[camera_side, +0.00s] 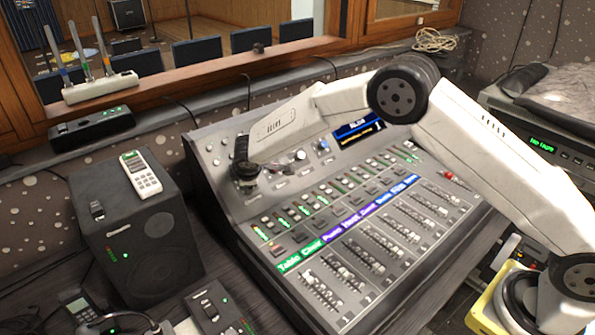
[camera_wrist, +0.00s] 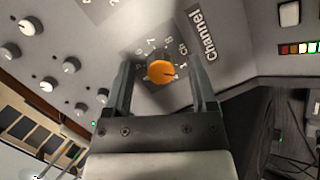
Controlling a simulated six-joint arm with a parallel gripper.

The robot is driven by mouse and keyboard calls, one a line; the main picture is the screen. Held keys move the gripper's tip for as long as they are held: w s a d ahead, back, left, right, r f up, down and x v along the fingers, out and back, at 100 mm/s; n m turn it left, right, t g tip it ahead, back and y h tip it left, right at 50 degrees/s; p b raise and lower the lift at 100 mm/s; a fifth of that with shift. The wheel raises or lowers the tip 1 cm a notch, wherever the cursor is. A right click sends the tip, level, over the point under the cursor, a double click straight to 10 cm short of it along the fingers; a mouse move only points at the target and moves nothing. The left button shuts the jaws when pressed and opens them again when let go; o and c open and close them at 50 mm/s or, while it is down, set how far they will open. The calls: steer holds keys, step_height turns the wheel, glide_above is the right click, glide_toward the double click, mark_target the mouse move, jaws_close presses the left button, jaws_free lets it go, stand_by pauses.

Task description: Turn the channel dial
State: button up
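The channel dial (camera_wrist: 161,71) is an orange round knob in the wrist view, with "Channel" printed beside it and numbers around it. My gripper (camera_wrist: 161,78) has its two dark fingers apart, one on each side of the dial. A gap shows between the dial and each finger, so the gripper is not closed on it. In the side view my gripper (camera_side: 245,172) points down at the upper left of the mixing console (camera_side: 235,195), and it hides the dial there.
The console carries rows of faders (camera_side: 365,250), lit buttons and a small screen (camera_side: 360,130). A black speaker (camera_side: 140,240) with a white remote (camera_side: 140,174) on top stands left of the console. Small grey knobs (camera_wrist: 70,65) lie left of the dial in the wrist view.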

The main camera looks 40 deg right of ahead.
steer(key=shift+r, duration=0.1)
steer(key=v, duration=0.7)
steer(key=shift+s+r, duration=0.2)
steer(key=shift+s, duration=0.05)
stand_by(0.4)
steer(key=s+d+m+g+y, duration=0.1)
steer(key=s+d+m, duration=0.3)
steer(key=s, duration=0.6)
steer(key=s+d+m+g, duration=0.1)
steer(key=s+d+m, duration=0.3)
steer(key=s, duration=0.6)
steer(key=s+d+m+g+y, duration=0.1)
steer(key=s+d+m, duration=0.3)
steer(key=s, duration=0.6)
steer(key=shift+s+d+r+g+y, duration=0.3)
steer(key=shift+d, duration=0.8)
steer(key=shift+w, duration=0.15)
